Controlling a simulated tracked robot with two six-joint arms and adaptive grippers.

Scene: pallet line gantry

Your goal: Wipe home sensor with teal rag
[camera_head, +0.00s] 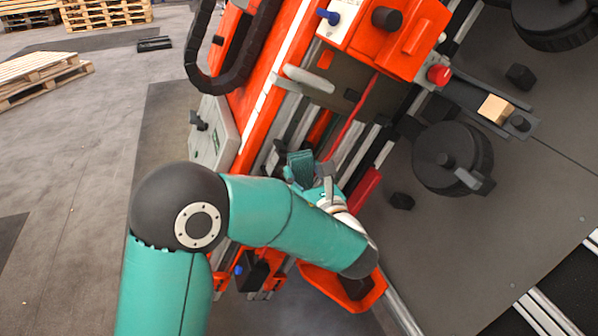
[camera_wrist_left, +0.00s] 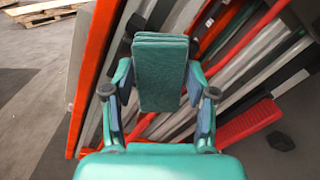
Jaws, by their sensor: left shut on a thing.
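The teal rag (camera_wrist_left: 160,75) is a folded pad held between the fingers of my left gripper (camera_wrist_left: 158,95), in the middle of the left wrist view. In the head view the rag (camera_head: 300,166) shows small beyond my left gripper (camera_head: 308,180). The gripper is over the rails of the orange gantry (camera_head: 286,80). Whether the rag touches anything there I cannot tell. I cannot make out the home sensor for certain; my arm and gripper cover part of the gantry. My right gripper is in neither view.
A red button (camera_head: 439,75) and blue-tipped knob (camera_head: 328,16) are on the gantry's upper housing. A black round wheel (camera_head: 450,158) and wooden block (camera_head: 495,109) are on the right. Pallets (camera_head: 40,76) lie at the far left. The floor (camera_head: 70,150) at left is clear.

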